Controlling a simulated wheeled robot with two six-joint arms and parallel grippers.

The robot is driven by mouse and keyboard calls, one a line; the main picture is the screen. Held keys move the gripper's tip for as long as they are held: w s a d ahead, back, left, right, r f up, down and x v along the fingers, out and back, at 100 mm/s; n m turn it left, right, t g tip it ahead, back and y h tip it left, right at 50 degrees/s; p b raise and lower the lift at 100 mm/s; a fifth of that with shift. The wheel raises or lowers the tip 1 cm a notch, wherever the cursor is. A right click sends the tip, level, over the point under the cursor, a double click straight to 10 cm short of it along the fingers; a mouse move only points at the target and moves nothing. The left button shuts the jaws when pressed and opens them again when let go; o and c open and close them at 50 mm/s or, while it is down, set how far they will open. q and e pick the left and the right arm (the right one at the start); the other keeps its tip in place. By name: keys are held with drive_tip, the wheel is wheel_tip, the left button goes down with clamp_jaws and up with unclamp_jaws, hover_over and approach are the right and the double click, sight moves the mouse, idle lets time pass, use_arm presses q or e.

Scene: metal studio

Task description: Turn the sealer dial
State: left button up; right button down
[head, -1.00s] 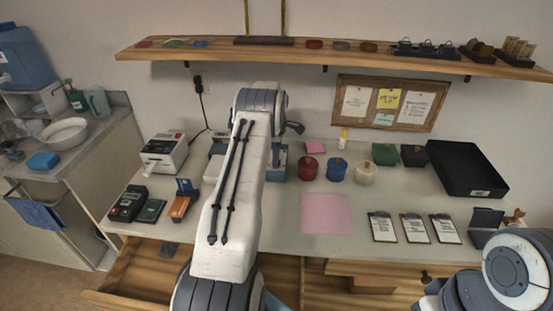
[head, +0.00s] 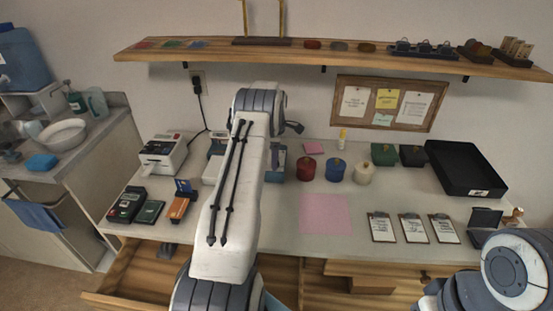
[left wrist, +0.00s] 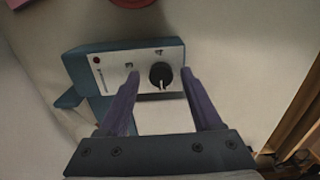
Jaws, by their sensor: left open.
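The sealer (left wrist: 110,57) has a teal body and a pale front panel with a red light and the numbers 3 and 4. Its round black dial (left wrist: 161,74) shows in the left wrist view, with a white pointer mark toward the bottom of the picture. My left gripper (left wrist: 160,80) is open, its two purple fingers on either side of the dial with gaps; I cannot tell how deep they reach. In the head view the sealer (head: 277,163) is partly hidden behind my left arm. My right gripper is out of view; only part of my right arm shows at lower right.
A white label printer (head: 163,153) and a card terminal (head: 127,204) stand left of my arm. Red (head: 306,169), blue (head: 336,170) and cream (head: 363,173) jars stand to the right. A pink sheet (head: 326,214) lies on the counter. An open drawer (head: 135,272) is below.

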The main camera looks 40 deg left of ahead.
use_arm(q)
wheel_tip(320, 180, up, 10)
drive_tip(key=b, duration=0.1)
drive_tip(key=shift+r, duration=0.2)
idle(0.5)
